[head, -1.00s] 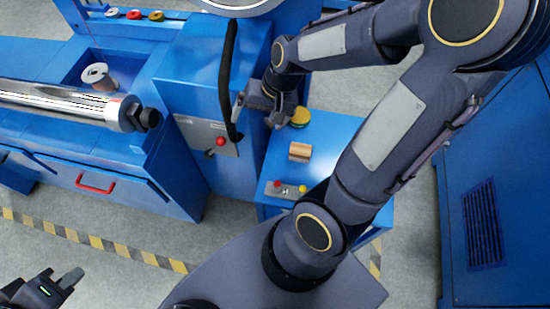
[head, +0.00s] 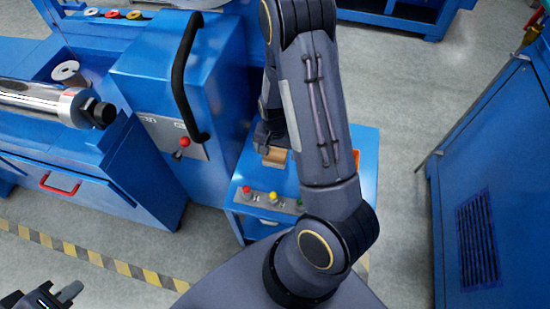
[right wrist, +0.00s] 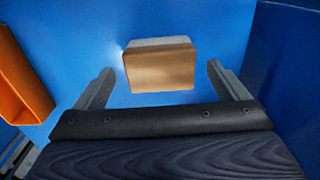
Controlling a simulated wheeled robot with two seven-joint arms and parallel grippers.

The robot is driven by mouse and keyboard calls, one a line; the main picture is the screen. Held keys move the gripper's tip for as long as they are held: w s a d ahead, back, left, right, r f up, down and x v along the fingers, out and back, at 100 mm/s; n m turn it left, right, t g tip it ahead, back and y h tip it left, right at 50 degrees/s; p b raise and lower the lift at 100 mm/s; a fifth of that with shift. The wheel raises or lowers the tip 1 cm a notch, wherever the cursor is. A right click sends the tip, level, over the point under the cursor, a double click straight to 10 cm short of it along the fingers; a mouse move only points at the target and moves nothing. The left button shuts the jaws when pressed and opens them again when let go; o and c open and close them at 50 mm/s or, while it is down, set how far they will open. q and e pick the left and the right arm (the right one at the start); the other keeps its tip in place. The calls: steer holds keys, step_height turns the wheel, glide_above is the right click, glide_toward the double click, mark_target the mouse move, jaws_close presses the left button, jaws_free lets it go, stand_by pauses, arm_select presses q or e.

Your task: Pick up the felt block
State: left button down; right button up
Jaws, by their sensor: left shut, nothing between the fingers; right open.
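The felt block (head: 275,157) is a small tan block with a grey layer, lying on the small blue table. In the right wrist view the felt block (right wrist: 158,70) sits between the two spread fingers, with a gap on each side. My right gripper (right wrist: 160,67) is open and empty. In the head view my right gripper (head: 270,138) is just at the block, and my arm hides part of both. My left gripper (head: 70,292) is shut and empty at the lower left, away from the table.
The blue table (head: 252,178) has several coloured buttons (head: 272,198) at its front. An orange bin (right wrist: 20,80) stands left in the wrist view. A blue machine with a black handle (head: 188,75) is left of the table; a blue cabinet (head: 480,200) is on the right.

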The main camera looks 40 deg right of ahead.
step_height(320, 180, down, 2)
steer(key=shift+f, duration=0.25)
steer(key=c, duration=1.1)
steer(key=shift+o, duration=0.2)
steer(key=shift+r, duration=0.1)
steer(key=shift+c, duration=0.2)
steer(key=shift+r, duration=0.5)
step_height(320, 180, up, 3)
steer(key=shift+w+f+p, duration=0.1)
steer(key=shift+f+p, duration=0.1)
steer(key=shift+p, duration=0.25)
steer(key=a+r+p, duration=0.2)
steer(key=a+r, duration=0.2)
steer(key=a, duration=0.3)
steer(key=s+a+r+p, duration=0.1)
steer(key=a+r, duration=0.4)
steer(key=a, duration=0.2)
steer(key=shift+s+r+p, duration=0.15)
steer(key=shift+s+p, duration=0.15)
steer(key=shift+p, duration=0.05)
